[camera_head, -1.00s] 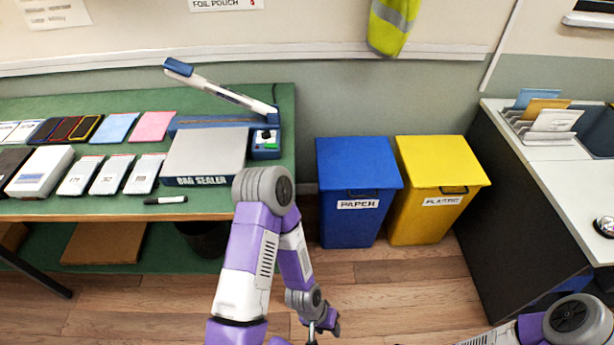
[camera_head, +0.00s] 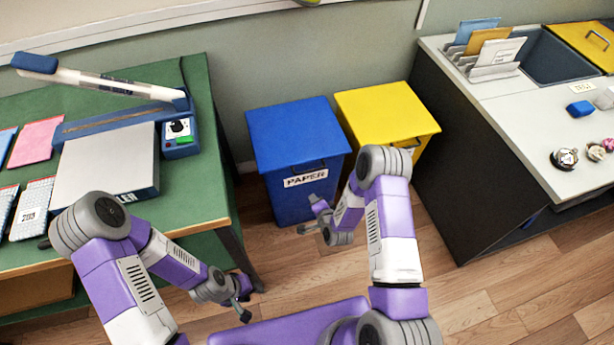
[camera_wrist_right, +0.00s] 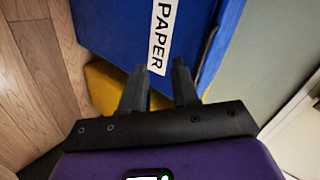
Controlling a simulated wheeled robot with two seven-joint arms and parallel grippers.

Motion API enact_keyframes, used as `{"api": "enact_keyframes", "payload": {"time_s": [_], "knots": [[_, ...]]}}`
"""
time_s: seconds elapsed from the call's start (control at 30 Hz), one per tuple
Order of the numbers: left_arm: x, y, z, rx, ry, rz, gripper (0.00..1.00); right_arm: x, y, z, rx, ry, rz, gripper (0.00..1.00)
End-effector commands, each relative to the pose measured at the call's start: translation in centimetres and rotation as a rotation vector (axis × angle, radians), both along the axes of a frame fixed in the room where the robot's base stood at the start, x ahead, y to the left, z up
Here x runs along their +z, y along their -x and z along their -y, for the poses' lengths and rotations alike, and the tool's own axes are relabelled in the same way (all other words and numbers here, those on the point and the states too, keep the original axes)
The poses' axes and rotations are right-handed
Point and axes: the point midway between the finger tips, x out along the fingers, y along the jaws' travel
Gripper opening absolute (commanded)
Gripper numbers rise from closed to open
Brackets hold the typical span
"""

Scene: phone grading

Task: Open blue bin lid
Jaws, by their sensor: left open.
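The blue bin (camera_head: 288,190) stands on the floor against the wall, with a white PAPER label on its front. Its flat blue lid (camera_head: 296,132) is closed, with a dark handle at the front edge. My right gripper (camera_head: 306,214) is low in front of the bin, below the label. In the right wrist view its two fingers (camera_wrist_right: 161,72) are apart and empty, pointing at the blue bin front (camera_wrist_right: 112,32) and PAPER label. I cannot tell if they touch it. My left gripper (camera_head: 246,300) is open and empty, beside the table's right end, away from the bin.
A yellow bin (camera_head: 388,108) stands right of the blue one, its lid closed. A green table (camera_head: 192,205) with a bag sealer (camera_head: 100,172) is on the left. A dark-sided counter (camera_head: 463,170) with a light top is on the right. Wooden floor in front is free.

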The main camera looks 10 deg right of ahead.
Motion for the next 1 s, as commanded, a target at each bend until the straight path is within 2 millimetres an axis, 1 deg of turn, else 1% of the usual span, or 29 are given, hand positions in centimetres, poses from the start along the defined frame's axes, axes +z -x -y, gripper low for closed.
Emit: {"api": "enact_keyframes", "payload": {"time_s": [0.03, 0.1, 0.2, 0.3, 0.47, 0.7, 0.83, 1.0], "knots": [[-1.2, 0.0, 0.0, 0.0, 0.0, 0.0, 0.43, -0.5, -1.8, 0.4, -0.052, -0.058, 0.089, 0.3], [-1.8, 0.0, 0.0, 0.0, 0.0, 0.0, 0.43, 0.2, -3.7, 0.9, -0.107, -0.138, 0.195, 0.3], [-2.3, 0.0, 0.0, 0.0, 0.0, 0.001, 0.43, 1.1, -5.3, 1.3, -0.148, -0.229, 0.302, 0.3], [-2.6, 0.0, 0.0, 0.0, 0.0, 0.001, 0.43, 1.6, -6.2, 1.5, -0.165, -0.277, 0.355, 0.3], [-3.2, 0.0, 0.0, 0.0, 0.0, 0.001, 0.43, 1.4, -8.0, 1.4, -0.167, -0.292, 0.372, 0.3], [-4.6, 0.0, 0.0, 0.0, 0.0, 0.001, 0.43, 0.6, -11.7, 1.3, -0.168, -0.29, 0.369, 0.3], [-5.0, 0.0, 0.0, 0.0, 0.0, 0.001, 0.43, 0.4, -12.9, 1.2, -0.168, -0.291, 0.367, 0.3], [-5.1, 0.0, 0.0, 0.0, 0.0, 0.001, 0.43, 0.3, -13.5, 1.2, -0.169, -0.29, 0.364, 0.3]]}}
